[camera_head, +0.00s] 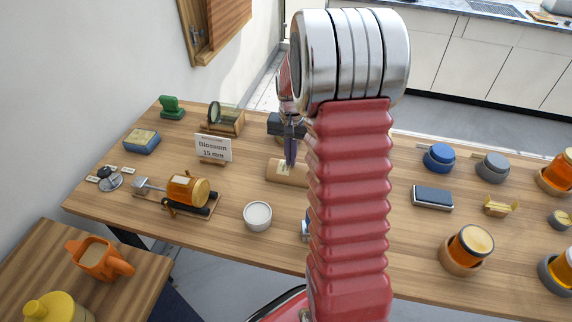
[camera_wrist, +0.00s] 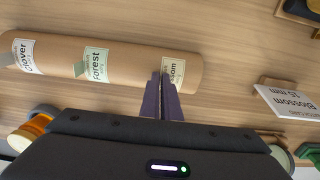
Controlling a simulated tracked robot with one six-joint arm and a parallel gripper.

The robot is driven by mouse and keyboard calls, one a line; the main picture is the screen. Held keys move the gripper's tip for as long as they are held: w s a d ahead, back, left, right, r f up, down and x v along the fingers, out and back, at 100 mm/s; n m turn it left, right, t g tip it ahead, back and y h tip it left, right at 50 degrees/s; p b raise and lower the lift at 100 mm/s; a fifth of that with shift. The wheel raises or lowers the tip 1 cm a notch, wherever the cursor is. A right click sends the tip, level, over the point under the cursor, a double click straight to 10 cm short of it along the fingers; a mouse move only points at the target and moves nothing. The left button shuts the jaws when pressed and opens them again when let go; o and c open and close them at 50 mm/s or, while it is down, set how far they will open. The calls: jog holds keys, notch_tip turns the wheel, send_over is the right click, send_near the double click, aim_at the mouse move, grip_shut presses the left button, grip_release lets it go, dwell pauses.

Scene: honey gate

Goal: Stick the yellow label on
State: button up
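A brown cardboard tube (camera_wrist: 130,68) lies on the table and carries several labels. One reads Forest (camera_wrist: 96,62), one appears to read Clover (camera_wrist: 23,55), and a cream one ends in "ssom" (camera_wrist: 173,70). My gripper (camera_wrist: 160,76) points at the tube, its narrow fingertips close together at the left edge of the "ssom" label. Whether they pinch it does not show. In the head view the tube (camera_head: 284,171) is partly behind my arm. An amber honey jar (camera_head: 187,189) lies on its side on a dark cradle (camera_head: 205,209).
A card reading "Blossom 15 mm" (camera_head: 213,148) stands behind the jar. A white round pot (camera_head: 257,215) is in front. A blue-and-tan block (camera_head: 142,141) and green stamp-like object (camera_head: 172,107) are at left. Another honey jar (camera_head: 469,247) stands at right.

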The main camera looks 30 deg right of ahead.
jog(key=shift+r, duration=0.2)
grip_shut()
notch_tip(320, 180, up, 8)
jog(key=shift+f, duration=0.15)
dwell(1.3)
jog(key=shift+a, duration=0.1)
